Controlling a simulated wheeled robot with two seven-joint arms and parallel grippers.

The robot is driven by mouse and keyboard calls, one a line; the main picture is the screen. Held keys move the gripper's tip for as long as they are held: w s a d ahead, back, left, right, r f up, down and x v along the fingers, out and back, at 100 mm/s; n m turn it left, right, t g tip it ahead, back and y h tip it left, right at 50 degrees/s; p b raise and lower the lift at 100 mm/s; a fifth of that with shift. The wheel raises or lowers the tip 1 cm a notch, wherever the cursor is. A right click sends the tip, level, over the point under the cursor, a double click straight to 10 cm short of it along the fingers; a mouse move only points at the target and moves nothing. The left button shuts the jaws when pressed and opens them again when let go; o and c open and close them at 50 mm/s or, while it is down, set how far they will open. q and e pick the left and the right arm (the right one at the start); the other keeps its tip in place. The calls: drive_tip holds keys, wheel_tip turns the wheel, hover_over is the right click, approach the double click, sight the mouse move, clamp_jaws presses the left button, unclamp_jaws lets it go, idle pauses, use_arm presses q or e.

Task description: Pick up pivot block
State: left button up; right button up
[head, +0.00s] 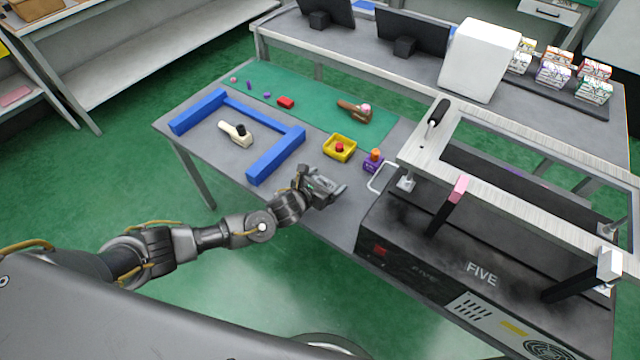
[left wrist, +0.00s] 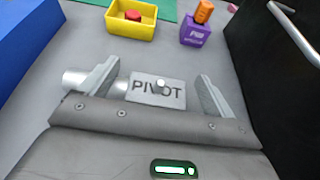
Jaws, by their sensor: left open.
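The pivot block (left wrist: 145,97) is a pale grey block lettered PIVOT, with a small round pin on top, in the left wrist view. A pale round shaft (left wrist: 74,77) shows on its left, partly hidden by a finger. My left gripper (head: 326,184) is open and low over the grey table, its fingers on either side of the block. In the left wrist view a gap shows between the block and the right finger of the gripper (left wrist: 158,75). The block's lower edge is hidden by the gripper body. My right gripper is not in view.
A yellow tray (head: 328,150) with a red piece and a purple block (head: 372,166) with an orange top stand beyond the gripper. A blue frame (head: 262,166) lies left. The black FIVE machine (head: 425,262) stands close on the right.

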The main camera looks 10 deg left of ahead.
use_arm(q)
drive_tip(key=c, duration=1.1)
drive_tip(key=shift+c, duration=0.3)
drive_tip(key=shift+r, duration=0.45)
wheel_tip(320, 180, up, 3)
drive_tip(key=shift+f, duration=0.15)
drive_tip(key=s+a+r, duration=0.7)
drive_tip(key=s+r, duration=0.2)
drive_tip(key=s, duration=0.3)
drive_tip(key=shift+r+b, duration=0.25)
drive_tip(key=shift+b, duration=0.15)
